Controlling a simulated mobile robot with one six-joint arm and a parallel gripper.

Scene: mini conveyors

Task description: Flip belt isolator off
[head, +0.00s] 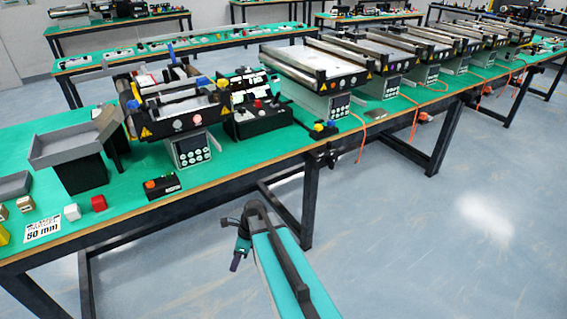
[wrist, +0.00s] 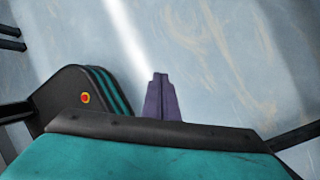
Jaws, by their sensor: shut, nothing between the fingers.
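I cannot tell for sure which part is the belt isolator. A black control panel (head: 262,118) with red and other small knobs stands on the green bench beside the near conveyor (head: 180,105). A small black box with an orange-red button (head: 162,186) lies near the bench's front edge. My gripper (head: 235,264) hangs over open floor in front of the bench, well below its top and apart from all of these. In the wrist view my gripper's purple fingers (wrist: 160,78) are together and empty, with only floor beyond them.
The green bench (head: 130,172) has dark legs under it. A grey tray on a black stand (head: 75,145), coloured blocks (head: 98,203) and a 50 mm card (head: 42,229) are at its left. More conveyors (head: 315,66) run right, with orange cables hanging off the edge. The floor (head: 440,240) is clear.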

